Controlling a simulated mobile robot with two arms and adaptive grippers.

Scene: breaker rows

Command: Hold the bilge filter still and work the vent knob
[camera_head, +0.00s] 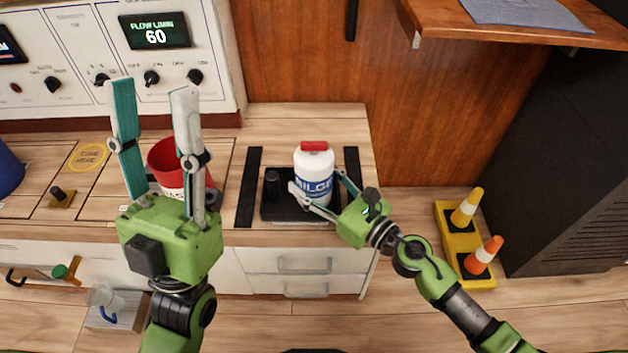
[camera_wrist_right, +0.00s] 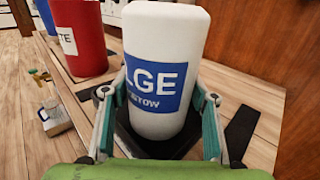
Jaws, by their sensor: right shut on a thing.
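The bilge filter (camera_head: 314,172) is a white canister with a blue label, upright on a black tray (camera_head: 268,212). A red knob (camera_head: 314,146) sits on its top, in the head view only; I take it for the vent knob. My right gripper (camera_head: 317,188) is shut around the filter's lower body from the front right, one finger on each side. The right wrist view shows the white body (camera_wrist_right: 165,45) between both fingers; its top is cut off there. My left gripper (camera_head: 153,90) is open and empty, pointing up, left of the filter and apart from it.
A red container (camera_head: 165,157) stands on the counter behind my left gripper, partly hidden. A small dark cylinder (camera_head: 272,182) is left of the filter. A control panel (camera_head: 60,70) is at the back left. A wooden shelf (camera_head: 500,28) overhangs at upper right.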

